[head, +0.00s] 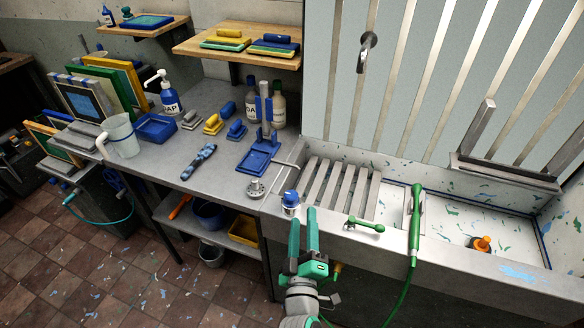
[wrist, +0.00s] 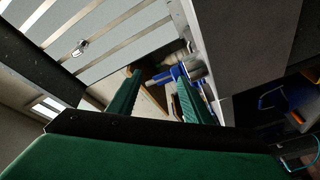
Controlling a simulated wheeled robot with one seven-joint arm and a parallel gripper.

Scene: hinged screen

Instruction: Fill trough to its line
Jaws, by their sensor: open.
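The trough (head: 455,222) is a pale, paint-flecked basin on the right in the head view. A dark blue line (head: 543,243) runs along its inner wall. I cannot make out any water in it. An orange plug-like piece (head: 482,243) sits on a dark base on its floor. A blue-topped tap (head: 290,199) and a green lever (head: 365,224) are at the front ledge. My green gripper (head: 303,216) is open and empty, in front of the ledge near the tap; its fingers show in the wrist view (wrist: 158,88).
A slatted rack (head: 340,186) covers the trough's left part. A green sprayer and hose (head: 415,225) hang over the front rim. A grey bench (head: 205,165) at left holds bottles, a jug (head: 122,136) and tools. A metal frame (head: 505,170) stands at the trough's back right.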

